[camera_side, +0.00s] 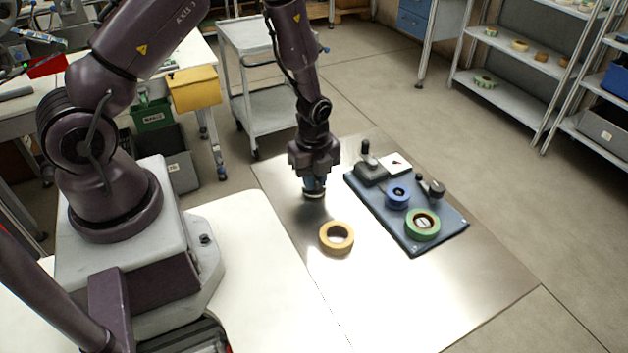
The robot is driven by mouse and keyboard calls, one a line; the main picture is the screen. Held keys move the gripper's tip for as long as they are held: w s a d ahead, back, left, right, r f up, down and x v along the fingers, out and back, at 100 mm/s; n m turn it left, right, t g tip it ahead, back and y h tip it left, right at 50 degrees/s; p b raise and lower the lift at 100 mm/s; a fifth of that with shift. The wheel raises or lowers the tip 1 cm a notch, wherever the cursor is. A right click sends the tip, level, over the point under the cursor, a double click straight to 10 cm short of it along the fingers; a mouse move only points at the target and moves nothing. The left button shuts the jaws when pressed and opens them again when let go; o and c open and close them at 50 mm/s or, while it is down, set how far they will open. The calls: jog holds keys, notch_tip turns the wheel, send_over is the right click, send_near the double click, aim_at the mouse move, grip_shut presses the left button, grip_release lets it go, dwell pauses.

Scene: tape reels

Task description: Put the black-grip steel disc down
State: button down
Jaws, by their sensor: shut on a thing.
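My gripper (314,182) points straight down over the left part of the shiny steel table. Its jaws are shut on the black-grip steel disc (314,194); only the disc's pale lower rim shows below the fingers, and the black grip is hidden. The disc is very low over the table top. I cannot tell whether it touches.
A yellow tape reel (336,238) lies on the steel table (440,300) just in front of the gripper. To the right, a dark blue mat (395,222) holds a blue reel (397,197), a green reel (422,224) and black-knobbed pieces. The table's front right is clear.

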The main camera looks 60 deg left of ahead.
notch_tip(320, 180, up, 10)
jog(key=shift+f, duration=0.25)
jog(key=d+r, duration=0.4)
jog(key=d, duration=0.4)
jog(key=d+r, duration=0.4)
jog(key=d, duration=0.4)
jog(key=w+d+f, duration=0.1)
jog(key=w+f, duration=0.2)
jog(key=w, duration=0.1)
jog(key=w+d+f, duration=0.1)
jog(key=w+f, duration=0.2)
jog(key=w, duration=0.1)
jog(key=w+d+f, duration=0.1)
jog(key=w+f, duration=0.2)
jog(key=w, duration=0.1)
jog(key=shift+w+d+f, duration=0.1)
jog(key=shift+w+f, duration=0.2)
jog(key=shift+f, duration=0.05)
jog(key=shift+w+f, duration=0.25)
jog(key=shift+f, duration=0.1)
jog(key=shift+w+d+f, duration=0.1)
jog(key=shift+f, duration=1.5)
jog(key=shift+f, duration=0.15)
